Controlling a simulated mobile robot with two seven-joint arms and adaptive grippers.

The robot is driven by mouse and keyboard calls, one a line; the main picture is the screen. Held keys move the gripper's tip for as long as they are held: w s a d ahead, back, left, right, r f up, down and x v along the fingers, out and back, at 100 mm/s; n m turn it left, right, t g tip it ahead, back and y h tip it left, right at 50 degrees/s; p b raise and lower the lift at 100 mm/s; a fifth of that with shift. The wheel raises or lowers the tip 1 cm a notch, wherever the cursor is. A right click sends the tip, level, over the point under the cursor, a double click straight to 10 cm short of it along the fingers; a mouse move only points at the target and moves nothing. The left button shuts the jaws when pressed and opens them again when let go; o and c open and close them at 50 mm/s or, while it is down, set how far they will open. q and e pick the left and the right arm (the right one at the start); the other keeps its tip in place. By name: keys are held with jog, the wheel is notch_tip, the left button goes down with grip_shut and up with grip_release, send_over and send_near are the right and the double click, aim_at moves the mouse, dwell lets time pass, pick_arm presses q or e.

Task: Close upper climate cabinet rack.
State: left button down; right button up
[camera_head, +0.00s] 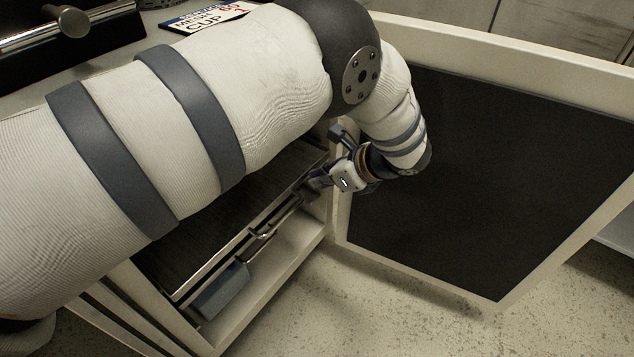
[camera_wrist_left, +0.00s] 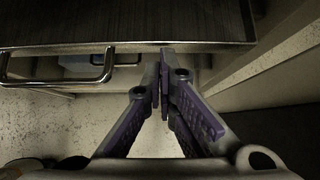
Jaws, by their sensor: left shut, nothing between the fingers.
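The upper rack (camera_head: 205,253) is a dark flat shelf with a metal front edge and a bar handle (camera_head: 275,225), inside the pale cabinet. How far it stands out is hard to tell, since my left arm covers much of it. My left gripper (camera_head: 316,184) is at the right end of the rack's front, beside the open door. In the left wrist view the rack (camera_wrist_left: 130,22) spans the top, with its handle (camera_wrist_left: 55,82) at left. The shut, empty fingertips (camera_wrist_left: 163,62) point at the front edge, right of the handle; contact is unclear. My right gripper is not in view.
The cabinet door (camera_head: 500,170), with a dark panel, stands wide open at right. A blue-grey box (camera_head: 222,291) sits below the rack. A sign (camera_head: 208,17) lies on top behind my arm. Speckled floor (camera_head: 400,315) is clear in front.

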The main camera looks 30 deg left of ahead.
aim_at(277, 162)
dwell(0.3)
pick_arm(q)
jog(key=a, duration=1)
jog(key=shift+w+a+p, duration=0.15)
jog(key=shift+w+p, duration=0.25)
